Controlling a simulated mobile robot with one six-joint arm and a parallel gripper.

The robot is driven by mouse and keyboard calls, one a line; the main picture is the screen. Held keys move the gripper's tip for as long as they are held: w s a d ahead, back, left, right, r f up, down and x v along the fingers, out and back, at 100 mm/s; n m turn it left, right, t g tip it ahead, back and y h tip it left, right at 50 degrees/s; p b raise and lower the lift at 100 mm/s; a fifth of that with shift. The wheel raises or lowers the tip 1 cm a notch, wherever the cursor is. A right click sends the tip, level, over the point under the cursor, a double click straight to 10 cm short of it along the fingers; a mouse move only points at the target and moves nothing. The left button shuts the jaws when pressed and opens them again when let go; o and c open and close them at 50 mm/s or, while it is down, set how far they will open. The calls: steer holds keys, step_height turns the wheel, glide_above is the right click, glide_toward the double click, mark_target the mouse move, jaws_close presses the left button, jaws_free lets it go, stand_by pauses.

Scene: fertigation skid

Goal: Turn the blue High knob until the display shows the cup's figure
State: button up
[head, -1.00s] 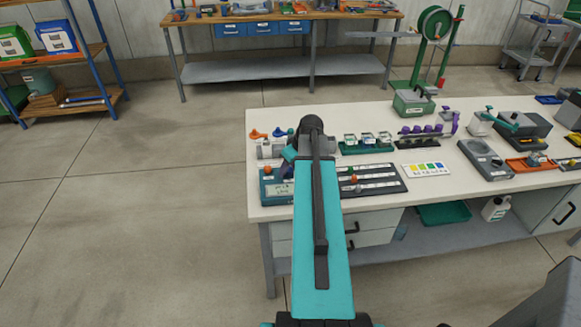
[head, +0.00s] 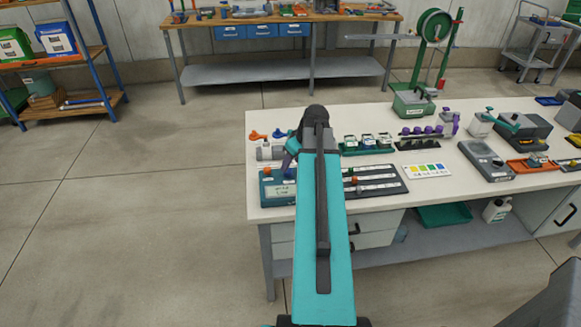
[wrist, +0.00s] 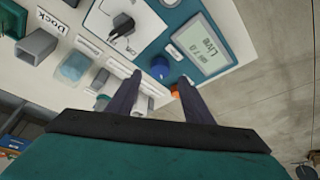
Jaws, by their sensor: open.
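The teal meter box (head: 266,196) sits at the bench's left front corner; its display (head: 284,191) shows past my arm. In the wrist view the display (wrist: 200,44) appears rotated, with "Live" and a small pH reading that looks like 7.0 but is not certain. A small blue knob (wrist: 160,67) stands on the box beside the display, and an orange knob (wrist: 175,91) is by my right finger. My gripper (wrist: 160,80) is open, its fingertips to either side of the blue knob; touching cannot be told. I cannot make out a cup's figure.
A larger blue piece (wrist: 74,67) and a grey block (wrist: 37,46) by a "Dock" label lie left of the fingers. A dark rack with label strips (head: 374,182) is right of the box. Open floor lies left of the bench.

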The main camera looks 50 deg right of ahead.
steer(key=b+v, duration=0.1)
steer(key=v, duration=0.8)
steer(key=shift+r+b, duration=0.15)
steer(key=shift+b, duration=0.2)
stand_by(0.4)
